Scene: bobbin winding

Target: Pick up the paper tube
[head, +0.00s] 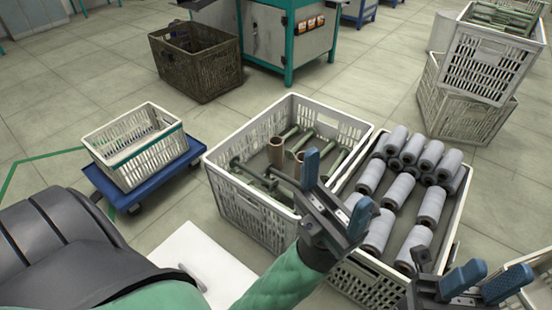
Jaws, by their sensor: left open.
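Several green spindles (250,178) lie in the middle crate. A crate (364,284) of grey yarn bobbins (369,177) stands to its right. A small crate (137,152) sits on a blue dolly at left. Stacked crates (466,105) stand at the back right.

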